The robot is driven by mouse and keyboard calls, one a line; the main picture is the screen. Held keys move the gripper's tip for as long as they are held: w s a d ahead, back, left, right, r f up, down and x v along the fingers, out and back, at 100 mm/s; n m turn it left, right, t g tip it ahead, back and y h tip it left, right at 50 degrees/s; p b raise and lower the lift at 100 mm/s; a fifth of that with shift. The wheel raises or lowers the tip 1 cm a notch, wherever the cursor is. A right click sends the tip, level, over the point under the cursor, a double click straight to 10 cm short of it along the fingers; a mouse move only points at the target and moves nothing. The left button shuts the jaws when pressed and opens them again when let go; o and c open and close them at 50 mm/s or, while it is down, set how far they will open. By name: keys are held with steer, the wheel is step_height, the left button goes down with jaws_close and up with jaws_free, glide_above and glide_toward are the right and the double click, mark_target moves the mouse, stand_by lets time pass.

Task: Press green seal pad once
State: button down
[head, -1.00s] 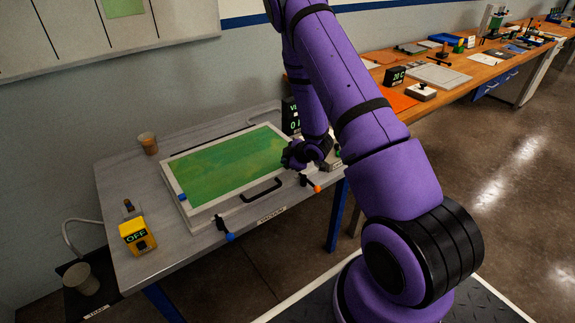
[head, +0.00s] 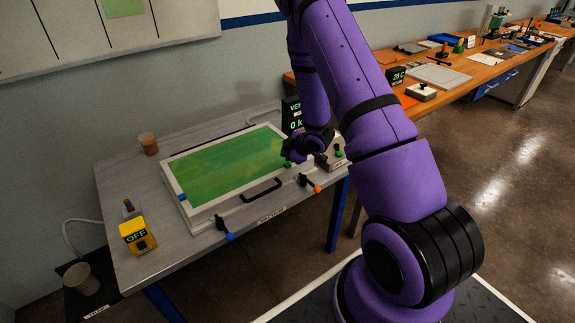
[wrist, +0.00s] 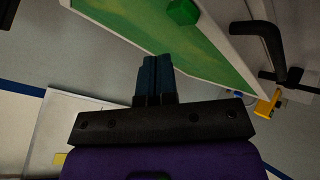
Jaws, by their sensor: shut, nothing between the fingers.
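The green seal pad, a small green block, (head: 287,164) sits at the right end of the white-framed bath (head: 219,203), just below my gripper in the head view. It also shows as a green cube (wrist: 183,12) at the top of the wrist view. My gripper (head: 289,151) is over the bath's right side; its fingers (wrist: 155,60) are shut and empty. In the wrist view the fingertips are apart from the green pad in the picture, below and left of it. I cannot tell the exact height gap.
A blue pad (head: 183,197) sits at the bath's left end. Blue (head: 229,236) and orange (head: 316,188) latches and a black handle (head: 262,191) line the front. A box with a green knob (head: 338,154) and a black display (head: 292,115) stand close by my gripper.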

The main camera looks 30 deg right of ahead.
steer(key=shift+r, duration=1.8)
steer(key=shift+w+r, duration=0.1)
steer(key=shift+r, duration=0.2)
step_height(320, 180, up, 7)
steer(key=m+h, duration=0.2)
glide_above(287, 165)
steer(key=s+a+r+m+g+h, duration=0.1)
steer(key=s+a+r+m, duration=0.2)
steer(key=r, duration=0.7)
steer(key=s+a+r+m+h, duration=0.1)
steer(key=s+r+m, duration=0.1)
steer(key=s+r, duration=0.5)
steer(key=s+a+r+m+g, duration=0.1)
steer(key=s+a+r, duration=0.2)
steer(key=s, duration=0.5)
steer(key=s+a+r+m+g+y, duration=0.1)
steer(key=s+a+r, duration=0.3)
steer(key=s, duration=0.4)
steer(key=s+a+r+m, duration=0.2)
steer(key=s+a+r, duration=0.2)
steer(key=s, duration=0.4)
steer(key=shift+s+r+m+g+y, duration=0.15)
steer(key=shift+r+m+g+y, duration=0.25)
steer(key=shift+r, duration=0.5)
